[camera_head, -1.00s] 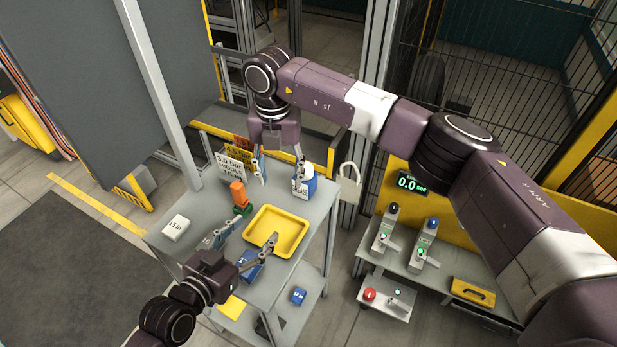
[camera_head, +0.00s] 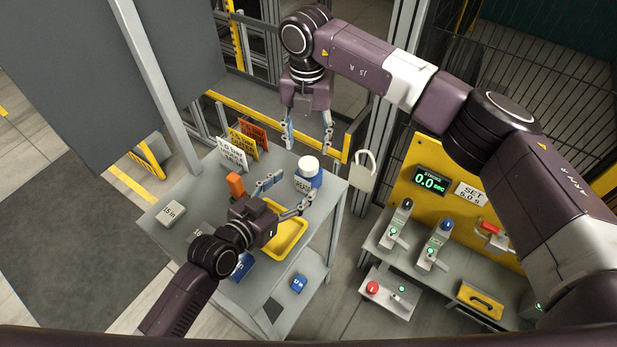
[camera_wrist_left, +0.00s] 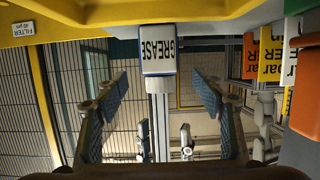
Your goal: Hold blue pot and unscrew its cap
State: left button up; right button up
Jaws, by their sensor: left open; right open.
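The blue pot (camera_head: 308,182) with a white cap (camera_head: 309,164) stands upright on the grey table, behind the yellow tray. In the left wrist view the pot (camera_wrist_left: 158,50) appears upside down, with a white GREASE label, centred between the finger lines. My left gripper (camera_head: 287,193) is open and empty, its fingers pointing toward the pot from the front left, apart from it. Its fingers also show in the left wrist view (camera_wrist_left: 160,95). My right gripper (camera_head: 308,145) is open and empty, pointing down above the cap, apparently not touching it.
The yellow tray (camera_head: 291,236) lies under my left gripper. An orange item (camera_head: 235,185) and several upright signs (camera_head: 234,153) stand to the left of the pot. A white block (camera_head: 171,213) lies near the table's left edge. A control bench (camera_head: 440,262) stands at the right.

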aim_at(302, 179)
pick_arm(q)
jog(key=x, duration=0.7)
jog(key=shift+w+d, duration=0.1)
jog(key=shift+d, duration=0.05)
jog(key=shift+f, duration=0.1)
grip_shut()
